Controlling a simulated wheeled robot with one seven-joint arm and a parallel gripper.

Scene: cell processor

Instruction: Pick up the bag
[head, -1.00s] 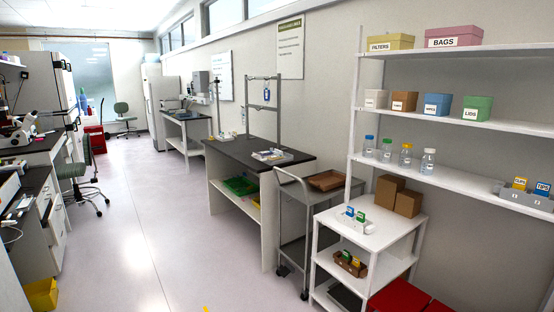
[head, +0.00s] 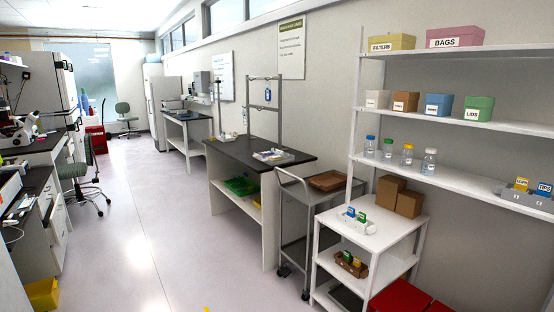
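A small clear and blue item that looks like a bag (head: 267,95) hangs from the grey metal frame (head: 281,105) on the dark-topped bench. It is too small to make out in detail. A pink box labelled BAGS (head: 455,37) stands on the top wall shelf at the right; its inside is not visible. My gripper is not in view.
The dark-topped bench (head: 240,150) stands along the right wall with a tray (head: 273,156) on top. A grey cart (head: 296,205) and a white rack (head: 365,235) stand nearer. The floor (head: 150,220) in the middle is clear. A chair (head: 83,185) stands at left.

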